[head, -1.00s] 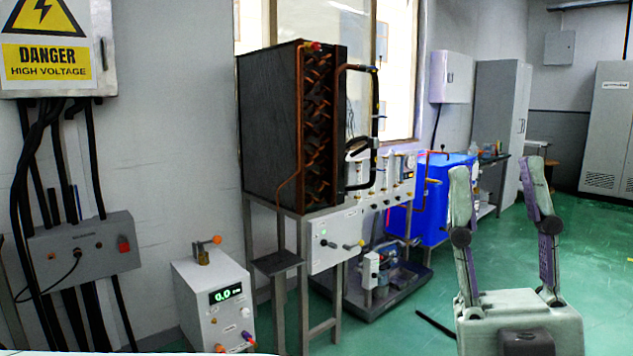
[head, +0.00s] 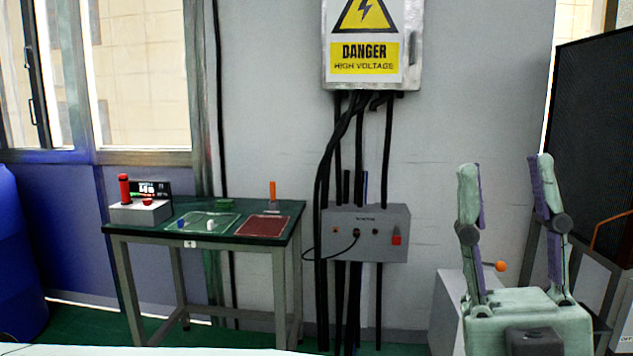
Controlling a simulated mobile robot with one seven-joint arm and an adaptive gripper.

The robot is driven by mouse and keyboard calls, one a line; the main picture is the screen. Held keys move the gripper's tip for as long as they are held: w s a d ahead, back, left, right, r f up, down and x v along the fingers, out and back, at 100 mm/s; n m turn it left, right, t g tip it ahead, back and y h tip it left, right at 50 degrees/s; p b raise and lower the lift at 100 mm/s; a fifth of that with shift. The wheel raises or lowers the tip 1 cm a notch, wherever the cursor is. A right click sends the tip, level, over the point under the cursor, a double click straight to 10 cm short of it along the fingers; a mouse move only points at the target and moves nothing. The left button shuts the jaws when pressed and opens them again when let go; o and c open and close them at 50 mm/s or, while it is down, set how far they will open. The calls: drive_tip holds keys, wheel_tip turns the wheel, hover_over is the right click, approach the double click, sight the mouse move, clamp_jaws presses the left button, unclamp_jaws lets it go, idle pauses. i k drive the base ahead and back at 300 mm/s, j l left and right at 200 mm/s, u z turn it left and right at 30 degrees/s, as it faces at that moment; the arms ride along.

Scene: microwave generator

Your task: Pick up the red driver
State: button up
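A green-topped table (head: 190,240) stands against the wall at left. On its left end is a small grey box (head: 141,211) with an upright red cylinder (head: 124,188), which may be the handle of the red driver; it is too small to be sure. An upright orange handle (head: 272,190) stands at the table's back right. My gripper (head: 506,167) is at the right of the picture, pointing up, its two fingers wide apart with nothing between them. It is well to the right of the table and touches nothing.
A reddish mat (head: 263,226) and small blue and white items lie on the table. A blue barrel (head: 18,260) stands left of it. A danger-marked cabinet (head: 371,45) and grey control box (head: 366,232) with cables hang on the wall. A dark finned unit (head: 595,130) is at right.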

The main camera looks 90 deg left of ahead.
sight(123, 178)
drive_tip(key=u, duration=3.7)
drive_tip(key=i+j+z, duration=0.1)
drive_tip(key=z, duration=0.4)
drive_tip(key=i+j+z, duration=0.2)
drive_tip(key=z, duration=0.3)
drive_tip(key=i+j+z, duration=0.15)
drive_tip(key=j, duration=0.2)
drive_tip(key=i+j+z, duration=0.15)
drive_tip(key=j, duration=0.25)
drive_tip(key=i+j+z, duration=0.15)
drive_tip(key=j, duration=0.2)
drive_tip(key=i+j, duration=0.1)
drive_tip(key=j, duration=0.25)
drive_tip(key=i+j, duration=0.15)
drive_tip(key=j, duration=0.25)
drive_tip(key=i+j, duration=0.1)
drive_tip(key=j, duration=0.25)
drive_tip(key=z, duration=0.05)
